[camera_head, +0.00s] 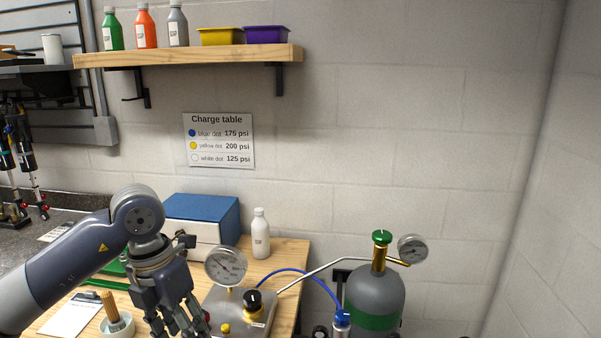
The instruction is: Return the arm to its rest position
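My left arm comes in from the left, bent at a grey joint, with the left gripper (178,322) pointing down over the wooden bench. The gripper's fingers hang just left of the metal charging box with the gauge (226,267) and black knob (253,302). Its fingertips reach the bottom edge of the view, so whether they are open or shut is unclear. My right arm and gripper are not in view.
A blue-and-white box (203,222) and a white bottle (261,235) stand behind the arm. A grey gas cylinder (375,293) stands right of the bench, joined by a pipe and blue hose. A brush in a bowl (117,322) is left of the gripper. A shelf (190,56) hangs above.

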